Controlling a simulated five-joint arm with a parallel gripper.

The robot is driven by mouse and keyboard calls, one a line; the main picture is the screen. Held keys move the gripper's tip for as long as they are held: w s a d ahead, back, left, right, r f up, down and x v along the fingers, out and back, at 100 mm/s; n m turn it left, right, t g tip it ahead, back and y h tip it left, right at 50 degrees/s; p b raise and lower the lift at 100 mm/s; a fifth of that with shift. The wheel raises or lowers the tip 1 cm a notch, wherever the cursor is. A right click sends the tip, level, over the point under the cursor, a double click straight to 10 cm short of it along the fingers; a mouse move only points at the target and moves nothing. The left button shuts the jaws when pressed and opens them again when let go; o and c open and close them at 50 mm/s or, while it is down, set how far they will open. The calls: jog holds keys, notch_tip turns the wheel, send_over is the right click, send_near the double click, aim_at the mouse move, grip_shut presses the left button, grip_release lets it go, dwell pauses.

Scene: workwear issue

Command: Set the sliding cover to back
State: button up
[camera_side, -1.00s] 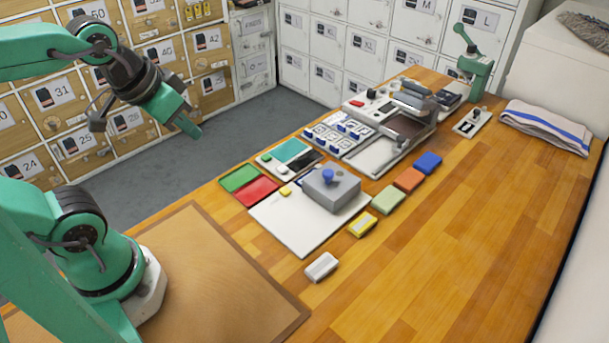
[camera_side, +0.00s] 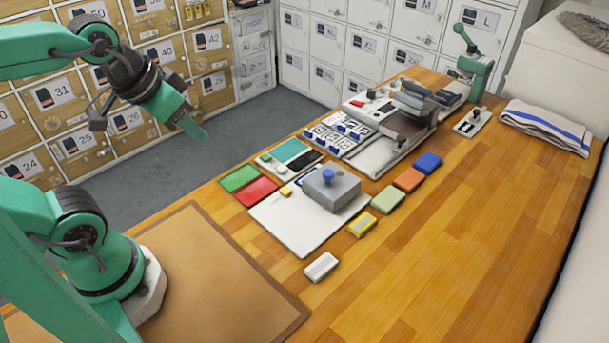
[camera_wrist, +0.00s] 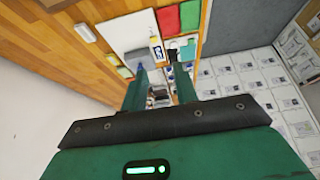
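A grey block with a blue knob (camera_side: 332,190) sits on a white plate (camera_side: 290,228) in the middle of the bench; it looks like the sliding cover, but I cannot be sure. It stands toward the plate's far right side. My gripper (camera_side: 198,130) is in the air to the left, well apart from the block and over the floor beyond the bench edge. In the wrist view my gripper (camera_wrist: 160,75) shows two separated green fingers with nothing between them.
Green (camera_side: 239,178) and red (camera_side: 256,192) pads lie left of the plate. Yellow (camera_side: 362,225), pale green (camera_side: 388,200), orange (camera_side: 409,179) and blue (camera_side: 428,162) blocks lie to its right. A machine (camera_side: 385,125) stands behind.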

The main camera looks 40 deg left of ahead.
jog(key=o, duration=0.3)
jog(key=shift+w, duration=0.2)
jog(key=m+g, duration=0.5)
jog(key=m, duration=0.4)
send_over(328, 172)
notch_tip(328, 172, down, 10)
jog(key=shift+s+a+r, duration=0.1)
jog(key=shift+a+r, duration=0.05)
jog(key=shift+r, duration=0.05)
jog(key=shift+w+f+g, duration=0.2)
jog(key=shift+f+g, duration=0.1)
jog(key=shift+f, duration=0.1)
jog(key=shift+f, duration=3.8)
